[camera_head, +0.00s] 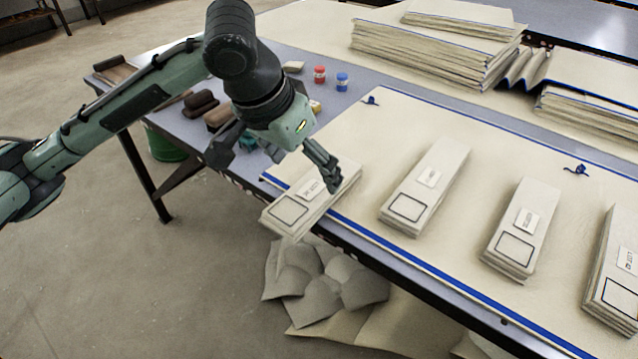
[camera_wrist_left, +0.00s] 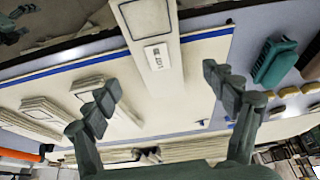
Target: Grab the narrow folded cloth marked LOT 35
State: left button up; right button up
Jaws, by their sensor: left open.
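A narrow folded cloth stack (camera_head: 287,210) lies at the table's near left corner, its front end sticking out past the edge. It bears a small white label and a dark square outline; I cannot read the lettering for sure. My left gripper (camera_head: 275,168) is open and empty above its far end. One finger hides part of the cloth there. In the left wrist view the same cloth (camera_wrist_left: 168,75) runs between the spread fingers of the left gripper (camera_wrist_left: 163,95), apart from both. My right gripper is not in view.
Similar labelled narrow stacks (camera_head: 428,185) lie in a row to the right on the cream cloth-covered table (camera_head: 400,125). Large folded stacks (camera_head: 430,50) stand at the back. Brushes, a red jar (camera_head: 319,74) and a blue jar (camera_head: 342,82) are behind the gripper. Loose cloth lies below the table.

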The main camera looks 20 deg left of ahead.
aim_at(315, 186)
pick_arm(q)
jog(key=shift+d+f, duration=0.1)
jog(key=shift+f, duration=0.35)
jog(key=shift+w+f, duration=0.15)
jog(key=shift+f, duration=0.15)
jog(key=b+x, duration=0.1)
jog(key=x, duration=0.3)
jog(key=shift+w+d+f, duration=0.1)
jog(key=shift+c, duration=0.9)
jog(key=c, duration=1.1)
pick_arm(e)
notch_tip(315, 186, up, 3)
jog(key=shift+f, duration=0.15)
